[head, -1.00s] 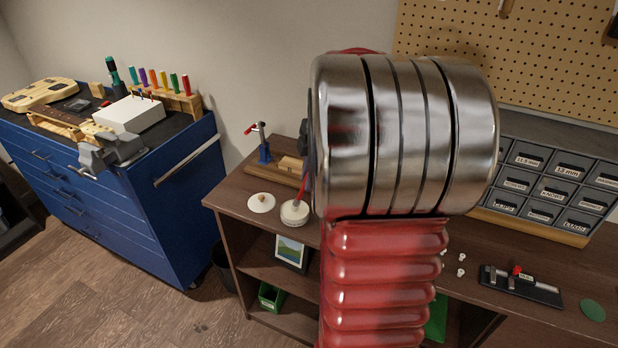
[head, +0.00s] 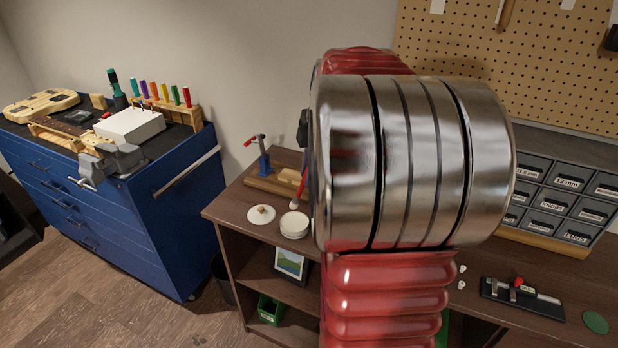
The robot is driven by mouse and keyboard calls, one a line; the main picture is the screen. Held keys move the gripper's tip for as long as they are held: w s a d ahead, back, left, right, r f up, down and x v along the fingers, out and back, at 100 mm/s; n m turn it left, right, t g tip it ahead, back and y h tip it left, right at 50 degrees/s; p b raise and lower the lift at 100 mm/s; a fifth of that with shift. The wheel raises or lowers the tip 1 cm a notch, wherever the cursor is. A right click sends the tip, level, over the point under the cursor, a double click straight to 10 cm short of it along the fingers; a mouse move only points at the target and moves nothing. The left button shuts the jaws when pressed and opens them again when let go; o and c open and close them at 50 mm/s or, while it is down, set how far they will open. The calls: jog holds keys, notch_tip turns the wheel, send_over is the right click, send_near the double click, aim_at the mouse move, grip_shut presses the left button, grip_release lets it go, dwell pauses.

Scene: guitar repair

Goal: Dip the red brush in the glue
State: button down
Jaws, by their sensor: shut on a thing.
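The red brush (head: 300,187) slants down from behind my arm, its pale tip pointing down and left. The tip appears just above the white round glue pot (head: 295,229), with a small gap in the picture; its exact depth is hard to judge. The pot's white lid (head: 261,214) with a small knob lies on the bench to the left of it. My gripper is almost wholly hidden behind my arm's large metal joint; only a dark part (head: 303,129) shows at its left edge. The brush hangs in the air, held by the gripper, though the fingers are hidden.
A wooden stand with a blue and red tool (head: 264,163) is behind the pot. A labelled drawer unit (head: 560,195) and a black tool tray (head: 522,299) are at the right. A blue cabinet (head: 172,215) stands left, across a gap. My arm blocks the middle bench.

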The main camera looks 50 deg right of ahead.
jog(key=shift+r, duration=0.8)
dwell(0.4)
